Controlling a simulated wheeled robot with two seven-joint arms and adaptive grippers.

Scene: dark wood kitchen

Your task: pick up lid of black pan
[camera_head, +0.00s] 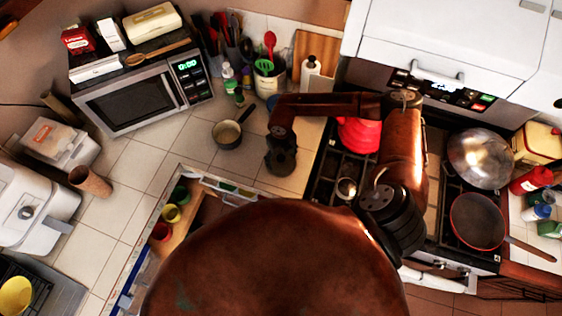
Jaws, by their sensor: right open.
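A shiny domed metal lid (481,158) sits on the back right of the stove. A dark frying pan (477,222) with a reddish rim is in front of it, its handle pointing to the lower right. The pan's inside shows bare. My right gripper (281,163) is open, with nothing visible in it. It is over the counter left of the stove, far left of the lid and pan. Its fingertips are dark and small in the view. My left gripper is not in view.
A red pot (358,134) stands on the stove's left side, partly behind my right arm. A small saucepan (229,133) stands on the counter left of my right gripper. Bottles (530,180) crowd the stove's right. An open drawer (185,205) holds colored cups. The microwave (140,95) is at the back left.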

